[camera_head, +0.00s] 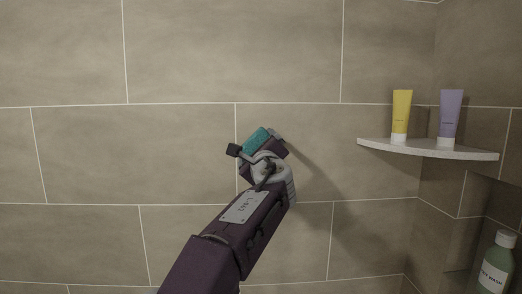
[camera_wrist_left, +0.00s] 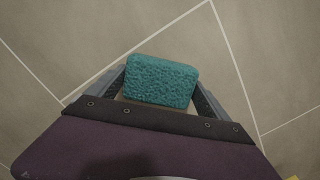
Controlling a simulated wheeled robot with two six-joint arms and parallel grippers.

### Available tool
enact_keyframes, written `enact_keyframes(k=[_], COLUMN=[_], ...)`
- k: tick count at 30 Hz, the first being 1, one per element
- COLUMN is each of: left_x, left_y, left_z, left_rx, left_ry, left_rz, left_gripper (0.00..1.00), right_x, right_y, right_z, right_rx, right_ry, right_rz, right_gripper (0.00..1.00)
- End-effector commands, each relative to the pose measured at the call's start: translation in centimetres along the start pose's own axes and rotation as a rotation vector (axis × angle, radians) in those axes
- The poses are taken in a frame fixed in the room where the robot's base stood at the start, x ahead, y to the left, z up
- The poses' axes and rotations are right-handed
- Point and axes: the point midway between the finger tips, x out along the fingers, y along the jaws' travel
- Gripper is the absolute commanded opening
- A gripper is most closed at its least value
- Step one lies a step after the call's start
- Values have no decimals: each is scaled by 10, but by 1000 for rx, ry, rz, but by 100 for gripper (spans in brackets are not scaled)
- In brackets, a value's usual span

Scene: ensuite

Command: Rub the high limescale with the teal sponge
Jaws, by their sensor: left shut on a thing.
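The teal sponge (camera_head: 256,140) is held in my left gripper (camera_head: 257,146) in front of the tiled wall. In the left wrist view the sponge (camera_wrist_left: 161,82) sits between the two dark fingers of the left gripper (camera_wrist_left: 160,88), its rough teal face showing. I cannot tell whether the sponge touches the wall. No limescale mark can be made out on the visible tiles; the gripper and sponge may cover it. My right gripper is not in view.
A pale corner shelf (camera_head: 430,149) to the right carries a yellow tube (camera_head: 401,113) and a purple tube (camera_head: 450,115). A green bottle (camera_head: 496,266) stands in a recess at the lower right. The tiled wall (camera_head: 70,150) left of the gripper is clear.

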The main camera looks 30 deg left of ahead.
Motion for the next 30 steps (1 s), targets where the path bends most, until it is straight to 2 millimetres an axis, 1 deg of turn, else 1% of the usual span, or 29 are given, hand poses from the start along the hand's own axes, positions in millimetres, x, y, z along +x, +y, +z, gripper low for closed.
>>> enact_keyframes(k=[4,15,18,30], left_x=[-4,-49,-57,-62], left_y=[0,0,0,0], left_z=[0,4,6,7], left_rx=[-1,-2,-1,-1], left_ry=[0,0,0,0], left_rz=[-1,-3,-3,-1], left_gripper=[58,58,58,58], right_x=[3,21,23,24], right_y=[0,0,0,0], right_z=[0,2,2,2], right_rx=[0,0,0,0], right_ry=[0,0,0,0], right_rz=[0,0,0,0], right_gripper=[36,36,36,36])
